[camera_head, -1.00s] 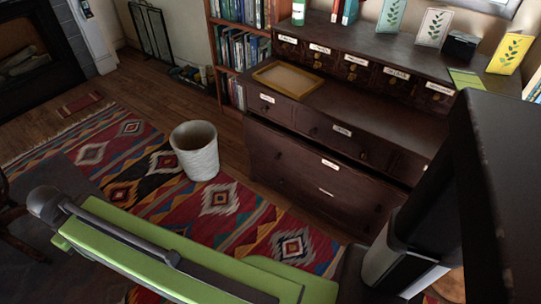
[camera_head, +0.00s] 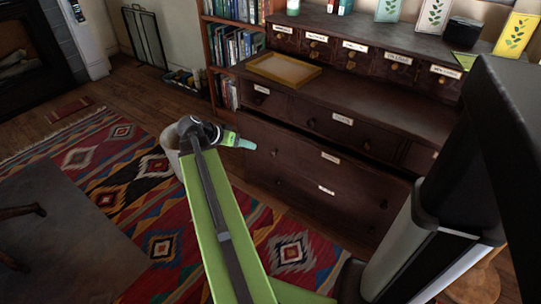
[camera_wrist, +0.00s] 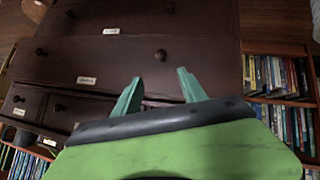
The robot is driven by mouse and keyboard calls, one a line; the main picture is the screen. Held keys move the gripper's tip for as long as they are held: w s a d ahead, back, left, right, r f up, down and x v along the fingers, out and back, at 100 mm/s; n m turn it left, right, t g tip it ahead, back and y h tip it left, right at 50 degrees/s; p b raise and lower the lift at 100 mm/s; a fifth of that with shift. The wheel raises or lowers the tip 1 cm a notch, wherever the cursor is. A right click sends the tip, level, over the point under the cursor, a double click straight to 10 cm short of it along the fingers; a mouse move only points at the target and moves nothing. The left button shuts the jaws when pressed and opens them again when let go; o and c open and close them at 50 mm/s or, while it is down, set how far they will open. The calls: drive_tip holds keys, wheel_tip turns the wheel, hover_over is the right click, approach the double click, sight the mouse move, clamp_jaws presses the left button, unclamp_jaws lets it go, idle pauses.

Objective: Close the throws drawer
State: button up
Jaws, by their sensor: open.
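A dark wooden chest (camera_head: 400,112) has wide drawers below. The upper wide drawer (camera_head: 298,153) stands out a little, with a dark gap along its top edge. Its label is too small to read, so I cannot confirm that it is the throws drawer. It also shows in the wrist view (camera_wrist: 122,62), with round knobs and a label. My gripper (camera_head: 240,142) is in front of this drawer's left part, near its top edge. In the wrist view my gripper (camera_wrist: 160,88) is open, with its two teal fingers apart and nothing between them.
A yellow-brown tray (camera_head: 284,70) lies on the chest's ledge. A bookshelf (camera_head: 228,52) stands left of the chest.

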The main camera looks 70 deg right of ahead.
sight(272, 153)
drive_tip(key=b+x, duration=1.1)
drive_tip(key=x, duration=0.5)
drive_tip(key=shift+f, duration=0.35)
drive_tip(key=shift+s+d+f, duration=0.15)
drive_tip(key=shift+s+d, duration=0.05)
drive_tip(key=shift+d, duration=0.05)
clamp_jaws()
drive_tip(key=shift+s, duration=0.15)
